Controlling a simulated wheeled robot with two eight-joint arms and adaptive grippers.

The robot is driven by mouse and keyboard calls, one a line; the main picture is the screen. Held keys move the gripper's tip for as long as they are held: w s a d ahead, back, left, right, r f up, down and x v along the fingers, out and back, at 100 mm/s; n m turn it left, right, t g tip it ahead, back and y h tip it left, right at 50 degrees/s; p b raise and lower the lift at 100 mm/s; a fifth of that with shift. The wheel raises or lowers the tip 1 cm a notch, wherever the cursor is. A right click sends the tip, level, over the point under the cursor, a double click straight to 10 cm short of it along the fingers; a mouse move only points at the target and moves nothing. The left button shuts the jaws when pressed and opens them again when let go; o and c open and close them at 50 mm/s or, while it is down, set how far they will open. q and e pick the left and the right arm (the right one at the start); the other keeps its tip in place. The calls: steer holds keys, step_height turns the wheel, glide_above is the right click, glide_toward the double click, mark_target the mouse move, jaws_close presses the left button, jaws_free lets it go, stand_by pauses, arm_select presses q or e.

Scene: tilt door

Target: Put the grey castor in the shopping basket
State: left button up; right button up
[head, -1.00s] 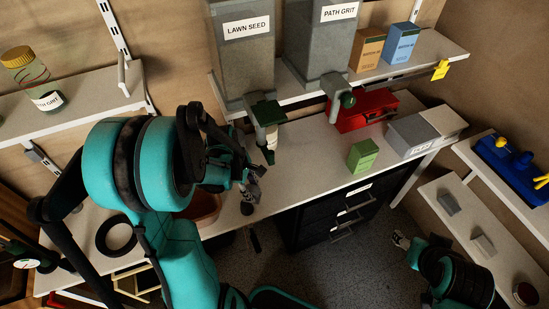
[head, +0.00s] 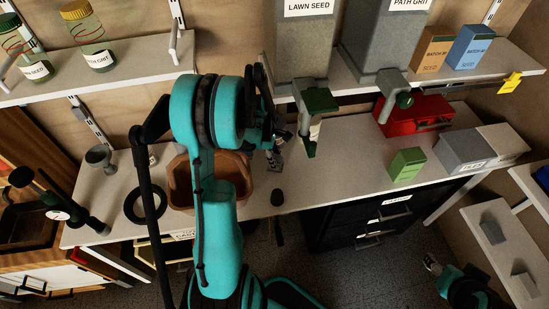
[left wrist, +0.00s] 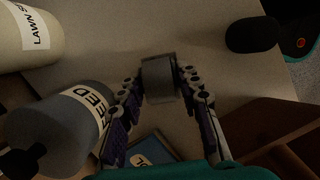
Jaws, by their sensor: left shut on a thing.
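My left gripper (head: 276,152) is above the bench, beside the brown tub's right side. In the left wrist view its fingers (left wrist: 160,85) are closed on a small grey block-like piece, which I take for the grey castor (left wrist: 159,76). In the head view the castor is dark, small and hard to tell from the fingers. My right gripper (head: 432,263) is low at the right, small and dark, and its jaws are unclear. I cannot make out a shopping basket in either view.
A green box (head: 406,164), a red toolbox (head: 420,112) and grey boxes (head: 467,152) stand farther right. Hoppers overhang the back. Bare bench lies right of centre.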

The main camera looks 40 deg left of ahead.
arm_select(q)
steer(key=shift+w+a+f+b, duration=0.55)
steer(key=shift+w+a+f, duration=0.4)
steer(key=shift+f, duration=0.2)
steer(key=shift+s+r, duration=0.1)
steer(key=shift+r, duration=0.05)
steer(key=o, duration=1.2)
steer(key=shift+o, duration=0.2)
